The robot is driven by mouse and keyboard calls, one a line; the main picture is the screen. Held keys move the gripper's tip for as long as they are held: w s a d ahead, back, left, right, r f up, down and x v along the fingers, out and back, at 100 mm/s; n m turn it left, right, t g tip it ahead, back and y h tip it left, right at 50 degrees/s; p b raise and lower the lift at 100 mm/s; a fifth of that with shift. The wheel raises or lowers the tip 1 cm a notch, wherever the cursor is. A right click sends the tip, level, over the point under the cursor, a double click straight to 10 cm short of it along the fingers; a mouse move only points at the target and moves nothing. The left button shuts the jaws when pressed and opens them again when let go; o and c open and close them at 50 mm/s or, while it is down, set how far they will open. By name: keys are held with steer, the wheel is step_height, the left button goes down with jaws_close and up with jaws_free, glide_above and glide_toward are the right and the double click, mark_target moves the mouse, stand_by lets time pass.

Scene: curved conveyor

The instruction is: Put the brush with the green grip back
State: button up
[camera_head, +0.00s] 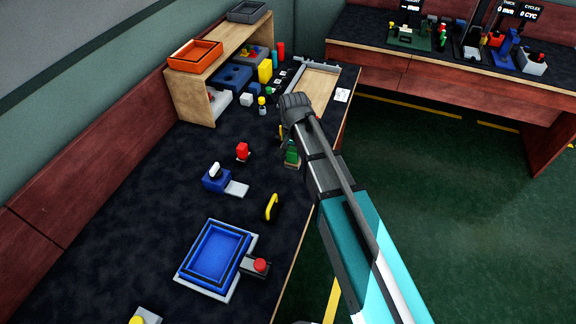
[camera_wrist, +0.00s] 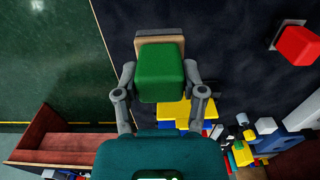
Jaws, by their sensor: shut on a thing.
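The brush with the green grip (camera_wrist: 160,80) is between the two fingers of my gripper (camera_wrist: 160,72) in the wrist view. Its grip is a green block, with a tan base showing at its far edge. In the head view the brush (camera_head: 292,155) shows just left of my arm, near the right edge of the dark bench (camera_head: 180,165). My gripper is shut on the grip; the fingers are mostly hidden by my arm in the head view. I cannot tell whether the brush touches the bench. No marked place for the brush is clear to me.
A yellow part (camera_wrist: 180,112) shows past the brush in the wrist view. A wooden shelf (camera_head: 190,97) with bins stands behind. Bare bench lies between them.

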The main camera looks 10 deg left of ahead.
mark_target(288, 154)
steer(key=shift+w+a+f+b, duration=0.3)
steer(key=shift+f+b, duration=0.1)
steer(key=shift+f, duration=0.1)
steer(key=shift+w+a+f+b, duration=0.25)
steer(key=shift+a+f+b, duration=0.1)
steer(key=shift+f, duration=0.15)
steer(key=shift+w+a+f+b, duration=0.3)
steer(key=shift+f+b, duration=0.1)
steer(key=shift+f, duration=0.1)
steer(key=shift+f, duration=0.1)
steer(key=shift+w+a+f+b, duration=0.3)
steer(key=shift+f+b, duration=0.15)
steer(key=shift+b, duration=0.1)
steer(key=shift+f+b, duration=1.45)
steer(key=shift+f, duration=0.15)
steer(key=o, duration=1)
steer(key=shift+o, duration=0.2)
step_height(288, 154, up, 12)
steer(key=p, duration=1.2)
